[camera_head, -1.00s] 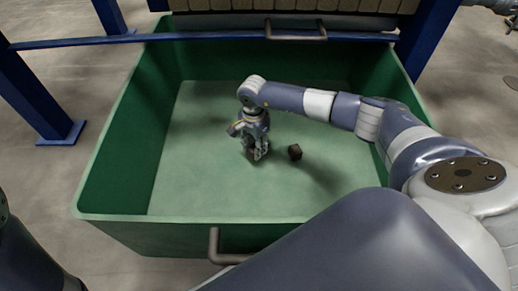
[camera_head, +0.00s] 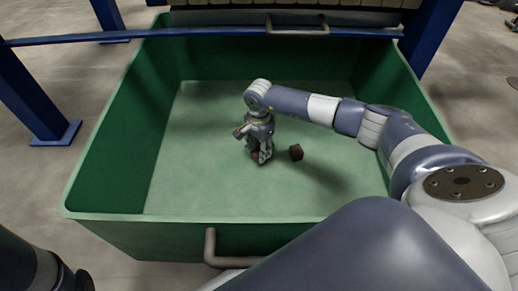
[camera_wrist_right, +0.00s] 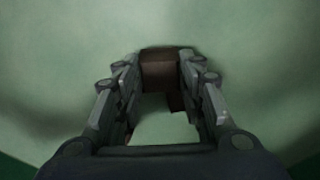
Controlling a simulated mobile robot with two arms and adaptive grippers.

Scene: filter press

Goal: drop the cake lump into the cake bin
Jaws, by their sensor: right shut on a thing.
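The green cake bin (camera_head: 110,160) fills the middle of the head view, open at the top. My right gripper (camera_head: 261,157) reaches down inside it, fingers pointing at the pale green floor. In the wrist view the right gripper (camera_wrist_right: 160,85) is shut on a dark brown cake lump (camera_wrist_right: 163,73), held between the fingertips. In the head view the held lump is mostly hidden by the fingers. Another dark brown lump (camera_head: 296,152) shows just right of the gripper, apart from it, apparently on the bin floor. My left gripper is out of view.
A blue post (camera_head: 35,100) stands at the left. A handle (camera_head: 211,248) is on the bin's near side. The left part of the bin floor is clear.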

